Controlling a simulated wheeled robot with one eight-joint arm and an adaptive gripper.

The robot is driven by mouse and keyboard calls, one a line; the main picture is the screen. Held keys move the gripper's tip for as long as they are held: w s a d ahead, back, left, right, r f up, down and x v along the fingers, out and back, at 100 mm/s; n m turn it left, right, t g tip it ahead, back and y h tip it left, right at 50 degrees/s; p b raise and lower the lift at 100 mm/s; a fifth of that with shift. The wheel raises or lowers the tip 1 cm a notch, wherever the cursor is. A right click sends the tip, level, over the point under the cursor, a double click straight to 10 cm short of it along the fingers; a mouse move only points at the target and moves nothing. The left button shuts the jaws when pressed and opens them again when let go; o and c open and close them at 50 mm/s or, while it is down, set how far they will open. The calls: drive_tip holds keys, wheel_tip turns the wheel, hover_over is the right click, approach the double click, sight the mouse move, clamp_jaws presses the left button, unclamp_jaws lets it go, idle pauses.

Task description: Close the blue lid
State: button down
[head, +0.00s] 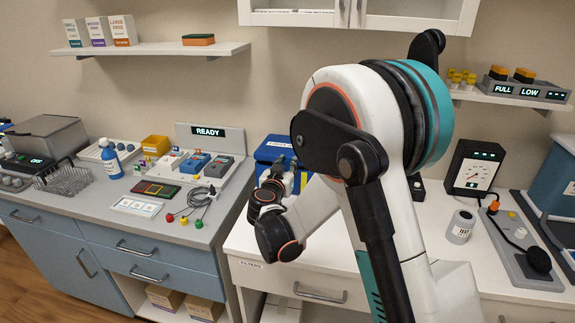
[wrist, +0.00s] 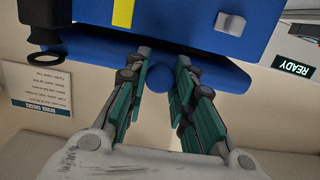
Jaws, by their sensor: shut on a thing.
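A blue case (head: 274,150) stands on the white counter against the wall in the head view, partly hidden behind my arm. A rounded blue part (wrist: 160,76), which looks like part of the blue lid, sits between my fingers. My gripper (wrist: 164,60) has its teal fingers closed in on this part from both sides. In the head view my gripper (head: 282,176) is at the case's front. How far the lid is open cannot be told.
The left counter holds a READY panel (head: 209,132), a blue bottle (head: 110,158), a wire rack (head: 63,178) and cables with coloured plugs. A gauge box (head: 474,168) and a white canister (head: 460,226) stand right of my arm. A wall cabinet (head: 358,12) hangs above.

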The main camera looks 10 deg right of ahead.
drive_tip(key=shift+f, duration=0.4)
drive_tip(key=c, duration=1.4)
unclamp_jaws()
drive_tip(key=v, duration=1.2)
